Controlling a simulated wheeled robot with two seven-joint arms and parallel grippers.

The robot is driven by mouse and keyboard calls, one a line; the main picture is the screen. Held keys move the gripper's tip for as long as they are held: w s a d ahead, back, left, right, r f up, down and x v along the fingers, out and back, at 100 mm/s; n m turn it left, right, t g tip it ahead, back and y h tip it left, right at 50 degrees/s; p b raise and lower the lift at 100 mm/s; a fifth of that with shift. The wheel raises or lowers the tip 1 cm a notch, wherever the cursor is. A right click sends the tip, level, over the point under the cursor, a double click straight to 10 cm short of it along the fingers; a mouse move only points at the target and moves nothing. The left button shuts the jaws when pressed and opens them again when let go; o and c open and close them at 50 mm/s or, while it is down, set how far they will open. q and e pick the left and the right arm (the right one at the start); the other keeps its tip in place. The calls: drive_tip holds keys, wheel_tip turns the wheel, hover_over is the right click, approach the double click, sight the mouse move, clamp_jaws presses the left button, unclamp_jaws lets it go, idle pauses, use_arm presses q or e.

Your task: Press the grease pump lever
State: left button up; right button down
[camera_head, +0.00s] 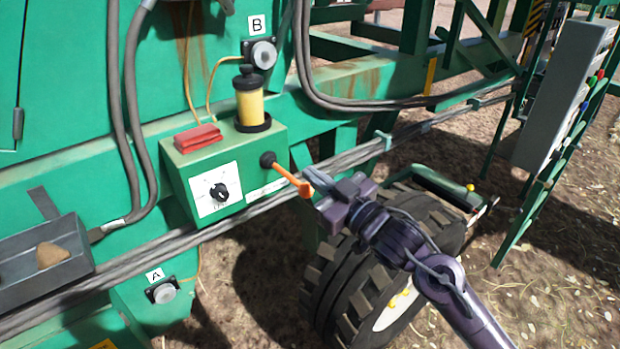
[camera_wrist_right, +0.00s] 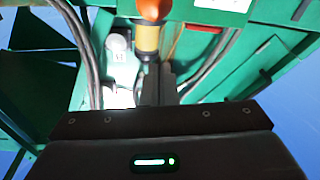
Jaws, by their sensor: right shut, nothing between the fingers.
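The grease pump lever (camera_head: 290,178) is an orange bar with a black ball knob at its upper left end, slanting in front of the green pump box (camera_head: 240,150). A yellow grease reservoir (camera_head: 249,103) stands on the box and shows in the right wrist view (camera_wrist_right: 147,40). My right gripper (camera_head: 312,178) is shut and empty, its fingertips close to the lever's lower right orange end. I cannot tell whether they touch. An orange part (camera_wrist_right: 152,9), likely the lever, shows at the top of the right wrist view, beyond the fingers. My left gripper is out of view.
A red block (camera_head: 197,138) sits on the box, and a black dial (camera_head: 219,192) is on its front. Grey cables (camera_head: 200,238) run below the box. A large tyre (camera_head: 350,285) stands below my right arm. A grey tray (camera_head: 40,262) is at the left.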

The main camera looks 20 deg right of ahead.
sight(307, 192)
drive_tip(key=w, duration=0.1)
drive_tip(key=w+f+p, duration=0.1)
drive_tip(key=a, duration=0.1)
drive_tip(key=shift+w+f+p, duration=0.25)
drive_tip(key=shift+w+p, duration=0.05)
drive_tip(key=shift+w, duration=0.1)
drive_tip(key=shift+s+d+f, duration=0.1)
drive_tip(key=shift+d+f, duration=0.1)
drive_tip(key=shift+f, duration=0.3)
drive_tip(key=shift+s+d+f, duration=0.1)
drive_tip(key=shift+d+f, duration=0.05)
drive_tip(key=shift+f, duration=0.3)
